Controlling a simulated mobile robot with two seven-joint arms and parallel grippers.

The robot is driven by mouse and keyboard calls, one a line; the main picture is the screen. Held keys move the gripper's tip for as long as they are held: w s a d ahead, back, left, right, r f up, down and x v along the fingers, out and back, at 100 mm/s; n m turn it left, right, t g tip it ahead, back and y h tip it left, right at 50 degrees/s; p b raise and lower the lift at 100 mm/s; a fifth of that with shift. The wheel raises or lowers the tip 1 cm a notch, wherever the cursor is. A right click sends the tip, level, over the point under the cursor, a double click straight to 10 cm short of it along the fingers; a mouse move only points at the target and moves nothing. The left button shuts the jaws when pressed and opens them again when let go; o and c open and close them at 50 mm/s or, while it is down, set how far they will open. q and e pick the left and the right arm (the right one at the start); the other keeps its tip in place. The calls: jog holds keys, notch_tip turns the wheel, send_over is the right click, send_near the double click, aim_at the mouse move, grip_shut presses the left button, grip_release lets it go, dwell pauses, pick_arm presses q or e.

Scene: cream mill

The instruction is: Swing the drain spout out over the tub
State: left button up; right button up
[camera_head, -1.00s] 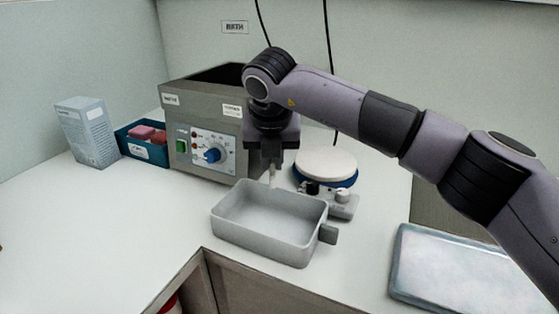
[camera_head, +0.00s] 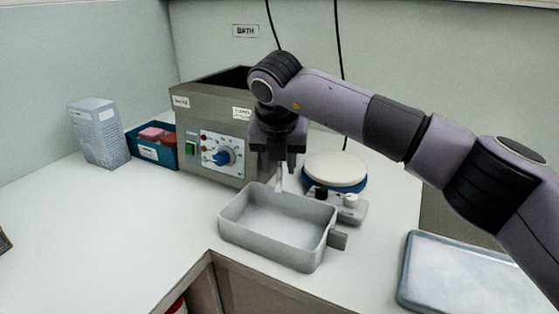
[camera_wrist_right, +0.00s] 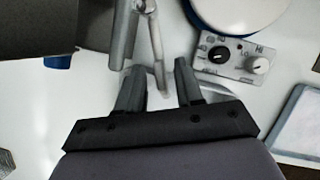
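The drain spout (camera_wrist_right: 157,50) is a thin pale rod in the right wrist view, with its lower end between the two fingers of my right gripper (camera_wrist_right: 159,82). The fingers stand apart, with gaps beside the rod. In the head view my right gripper (camera_head: 278,168) is at the front right corner of the grey bath, pointing down, and the spout's end (camera_head: 278,183) shows below it at the tub's far rim. I cannot tell if its tip is inside the rim. The grey tub (camera_head: 270,250) stands empty on the counter. My left gripper is not in view.
The grey bath (camera_head: 186,125) with its dial stands behind the tub. A blue-based hotplate (camera_head: 335,168) and a small control box (camera_head: 350,212) are to the right. A tray (camera_head: 470,270) lies front right. Left are a blue bin (camera_head: 152,151) and a carton (camera_head: 97,135).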

aim_at(279, 183)
jog(key=v, duration=0.6)
jog(key=shift+s+r+b, duration=0.1)
jog(key=shift+r+b, duration=0.1)
jog(key=shift+b, duration=0.2)
jog(key=shift+s+r, duration=0.15)
jog(key=shift+r, duration=0.15)
